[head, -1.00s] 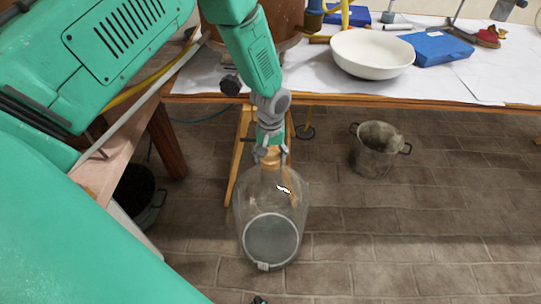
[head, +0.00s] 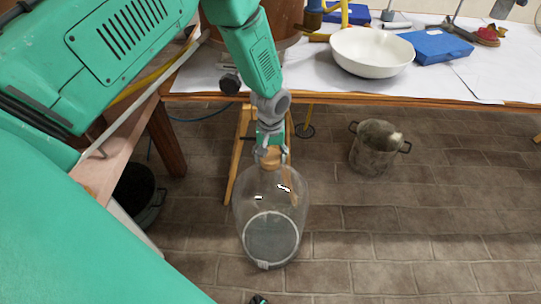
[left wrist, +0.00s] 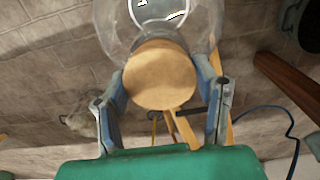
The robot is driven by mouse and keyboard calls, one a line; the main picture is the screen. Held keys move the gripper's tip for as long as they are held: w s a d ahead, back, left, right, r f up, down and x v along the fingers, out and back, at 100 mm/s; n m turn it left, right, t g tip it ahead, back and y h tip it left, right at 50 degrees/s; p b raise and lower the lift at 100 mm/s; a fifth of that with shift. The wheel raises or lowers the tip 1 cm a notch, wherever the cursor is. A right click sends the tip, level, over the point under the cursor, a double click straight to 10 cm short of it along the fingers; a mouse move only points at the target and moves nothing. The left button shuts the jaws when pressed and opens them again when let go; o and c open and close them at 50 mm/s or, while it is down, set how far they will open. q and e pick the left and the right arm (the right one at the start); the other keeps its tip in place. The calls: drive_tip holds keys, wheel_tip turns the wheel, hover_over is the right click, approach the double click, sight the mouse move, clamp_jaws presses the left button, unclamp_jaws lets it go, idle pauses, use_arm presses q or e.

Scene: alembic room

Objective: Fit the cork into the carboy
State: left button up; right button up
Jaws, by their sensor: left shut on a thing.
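The carboy (head: 247,205) is a large clear glass bottle standing upright on the brick floor, in front of the table. The cork (head: 272,160) is a tan round stopper at the carboy's mouth. My left gripper (head: 270,152) comes down from above and is shut on the cork. In the left wrist view the cork's round top (left wrist: 160,75) lies between the two fingers, with the carboy's glass (left wrist: 203,22) beyond it. The cork hides the mouth, so I cannot tell how deep it sits.
A worktable (head: 430,103) behind the carboy carries a white bowl (head: 372,55) and a blue box (head: 437,46). A metal pot (head: 376,150) stands on the floor to the right. A dark bucket (head: 137,190) is at left.

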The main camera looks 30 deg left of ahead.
sight(270, 155)
use_arm(q)
drive_tip(key=shift+f, duration=0.75)
idle(1.7)
drive_tip(key=o, duration=1.5)
drive_tip(key=shift+r, duration=0.1)
drive_tip(key=shift+r+p, duration=2.8)
drive_tip(key=shift+r, duration=0.65)
